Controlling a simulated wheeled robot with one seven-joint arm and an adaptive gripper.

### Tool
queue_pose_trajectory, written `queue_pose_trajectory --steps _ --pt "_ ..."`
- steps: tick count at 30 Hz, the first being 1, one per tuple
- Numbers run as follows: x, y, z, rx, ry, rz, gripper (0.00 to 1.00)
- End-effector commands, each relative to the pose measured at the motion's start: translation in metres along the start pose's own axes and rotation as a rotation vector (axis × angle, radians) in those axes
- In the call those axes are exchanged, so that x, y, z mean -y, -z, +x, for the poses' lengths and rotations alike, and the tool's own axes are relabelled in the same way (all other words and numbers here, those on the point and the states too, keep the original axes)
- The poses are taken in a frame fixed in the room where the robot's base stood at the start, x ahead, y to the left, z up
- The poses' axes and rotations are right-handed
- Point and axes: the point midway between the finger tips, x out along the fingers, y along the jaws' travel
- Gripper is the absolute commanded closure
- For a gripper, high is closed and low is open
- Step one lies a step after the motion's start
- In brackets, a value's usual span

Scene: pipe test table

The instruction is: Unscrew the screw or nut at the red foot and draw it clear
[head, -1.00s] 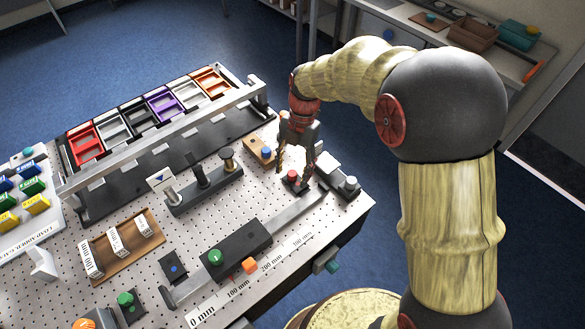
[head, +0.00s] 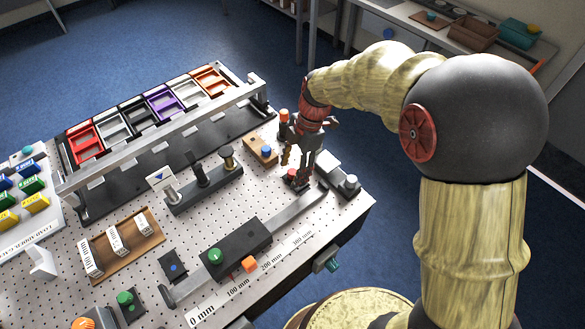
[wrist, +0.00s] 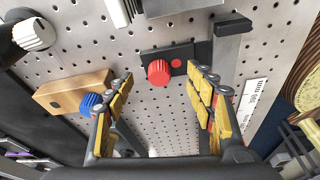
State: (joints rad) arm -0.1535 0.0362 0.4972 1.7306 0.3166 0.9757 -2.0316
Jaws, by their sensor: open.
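A ribbed red knob (wrist: 159,72) stands on a small black block (wrist: 181,53), with a red dot on the block beside it. I cannot tell whether the knob is a screw head or a nut. My gripper (wrist: 162,78) is open, its yellow-padded fingers spread to the left and right of the knob in the wrist view and apart from it. In the head view my gripper (head: 296,168) points down over the block, and the red knob (head: 292,174) is partly hidden behind the fingers.
A wooden block with a blue knob (wrist: 91,104) lies close to the left finger in the wrist view. A metal rail (wrist: 225,65) runs on the right. A grey block with a light knob (head: 350,181) stands right of the gripper in the head view. Bare perforated plate lies between.

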Motion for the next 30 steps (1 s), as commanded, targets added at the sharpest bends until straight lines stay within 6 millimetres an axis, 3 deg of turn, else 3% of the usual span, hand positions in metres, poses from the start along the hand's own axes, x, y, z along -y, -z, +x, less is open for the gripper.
queue_pose_trajectory --steps 4,13,26,30 --pt "0.0007 0.0004 0.0000 -0.001 -0.026 0.090 0.45" --pt "0.0006 0.0010 -0.0002 0.000 -0.131 0.466 0.45" --pt "0.0001 0.0007 -0.0001 0.000 -0.151 0.544 0.45" --pt "0.0010 0.0019 -0.0010 0.000 -0.187 0.673 0.45"
